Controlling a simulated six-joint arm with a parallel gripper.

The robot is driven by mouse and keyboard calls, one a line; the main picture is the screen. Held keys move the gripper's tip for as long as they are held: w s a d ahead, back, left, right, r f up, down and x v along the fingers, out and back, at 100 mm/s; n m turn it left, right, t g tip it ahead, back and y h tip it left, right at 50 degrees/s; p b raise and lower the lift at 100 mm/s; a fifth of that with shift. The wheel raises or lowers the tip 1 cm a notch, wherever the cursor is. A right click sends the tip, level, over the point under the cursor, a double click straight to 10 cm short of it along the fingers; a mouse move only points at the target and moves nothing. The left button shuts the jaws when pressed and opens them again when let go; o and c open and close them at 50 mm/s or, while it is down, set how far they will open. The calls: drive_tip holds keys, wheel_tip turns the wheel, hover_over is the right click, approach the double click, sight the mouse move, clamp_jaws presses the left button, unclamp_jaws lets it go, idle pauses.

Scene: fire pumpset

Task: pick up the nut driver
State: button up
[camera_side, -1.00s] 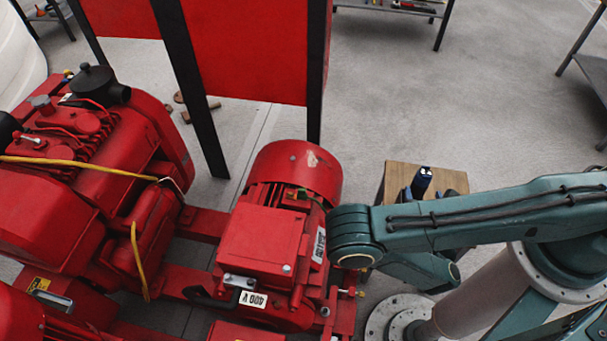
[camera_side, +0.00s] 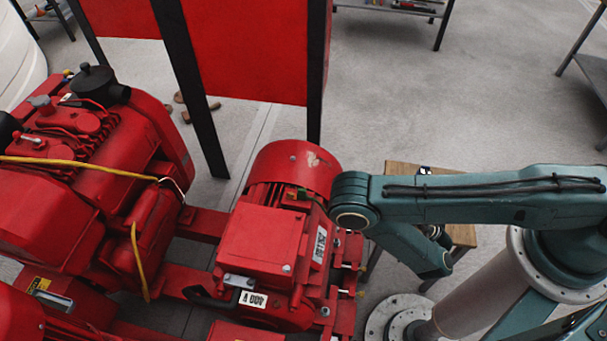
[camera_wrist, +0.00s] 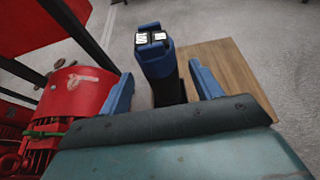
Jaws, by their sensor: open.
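A blue and black tool, which I take to be the nut driver (camera_wrist: 155,52), stands upright on a wooden-topped stand (camera_wrist: 238,75). Two white patches show on its blue top. In the wrist view my gripper (camera_wrist: 160,69) is open, with one blue finger left of the tool and one right of it. There are gaps on both sides, so neither finger appears to touch it. The tool's lower part is hidden by my wrist. In the side view my arm covers most of the tool and gripper; the tip of the tool (camera_side: 425,170) shows above the arm.
A red motor (camera_side: 265,235) stands just left of my arm, joined to a larger red engine (camera_side: 95,165) with a yellow cable. A red panel on black posts (camera_side: 250,50) stands behind.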

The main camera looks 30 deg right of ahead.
drive_tip(key=shift+x, duration=1.75)
drive_tip(key=c, duration=1.2)
